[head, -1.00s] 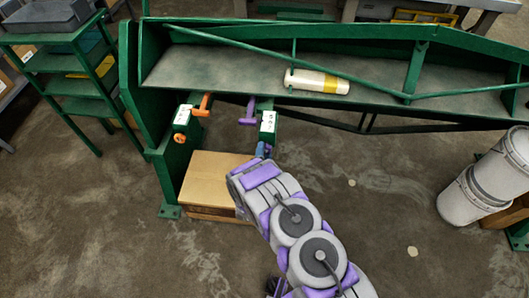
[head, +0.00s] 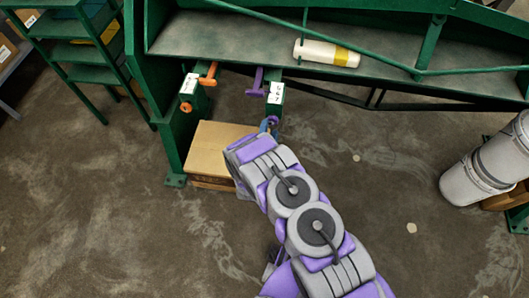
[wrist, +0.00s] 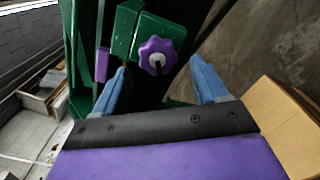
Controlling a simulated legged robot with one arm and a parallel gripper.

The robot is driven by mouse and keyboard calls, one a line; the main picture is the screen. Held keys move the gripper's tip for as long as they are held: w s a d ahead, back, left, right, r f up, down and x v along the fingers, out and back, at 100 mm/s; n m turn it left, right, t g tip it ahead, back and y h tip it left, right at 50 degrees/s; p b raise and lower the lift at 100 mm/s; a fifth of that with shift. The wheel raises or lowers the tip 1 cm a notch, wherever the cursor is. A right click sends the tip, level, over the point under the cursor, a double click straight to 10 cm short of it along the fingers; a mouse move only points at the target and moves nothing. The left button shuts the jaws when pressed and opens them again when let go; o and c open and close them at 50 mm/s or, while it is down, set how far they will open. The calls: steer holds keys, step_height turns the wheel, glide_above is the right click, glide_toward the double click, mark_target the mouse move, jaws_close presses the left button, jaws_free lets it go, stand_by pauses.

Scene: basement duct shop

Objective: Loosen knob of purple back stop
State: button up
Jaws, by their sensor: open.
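The purple back stop (head: 255,82) is mounted under the front of the green machine, beside a green bracket with a white label (head: 275,93). Its purple knob (wrist: 157,56) faces me in the wrist view, lobed with a pale centre. In the head view the knob (head: 271,120) shows just past my gripper. My gripper (wrist: 160,82) is open, its two blue fingers apart to the left and right of the knob in the picture. The knob lies a little beyond the fingertips; I see no contact. In the head view my arm hides most of the gripper.
An orange back stop (head: 208,75) with an orange knob (head: 186,108) sits to the left. A cardboard box (head: 215,150) stands on the floor below. A white-and-yellow bottle (head: 326,53) lies on the machine bed. White buckets (head: 470,180) are at right.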

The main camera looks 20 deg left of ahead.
steer(key=p+v, duration=0.2)
steer(key=v, duration=1.2)
steer(key=shift+a+p, duration=0.25)
steer(key=shift+p, duration=0.1)
steer(key=shift+f, duration=0.15)
steer(key=w+r+m+g+h, duration=0.4)
steer(key=w+r+m+g, duration=0.2)
steer(key=w+m, duration=0.4)
steer(key=s+d+r+m+g+y, duration=0.1)
steer(key=d+r+m+g, duration=0.25)
steer(key=r, duration=0.45)
steer(key=s+d+r+m+g+y, duration=0.1)
steer(key=d+r+m+g, duration=0.1)
steer(key=d+r+m, duration=0.35)
steer(key=s+d+r+m+g, duration=0.3)
steer(key=s+d+r+g, duration=0.1)
steer(key=s+d+r, duration=0.95)
steer(key=s+d+r+m+g+h, duration=0.1)
steer(key=s+d+r+m+g, duration=0.1)
steer(key=s+d, duration=0.3)
steer(key=s+d+r+m+g+h, duration=0.1)
steer(key=s+d+r, duration=0.4)
steer(key=s, duration=0.8)
steer(key=shift+s+m+g, duration=0.35)
steer(key=shift+s+m, duration=0.05)
steer(key=shift+m, duration=0.5)
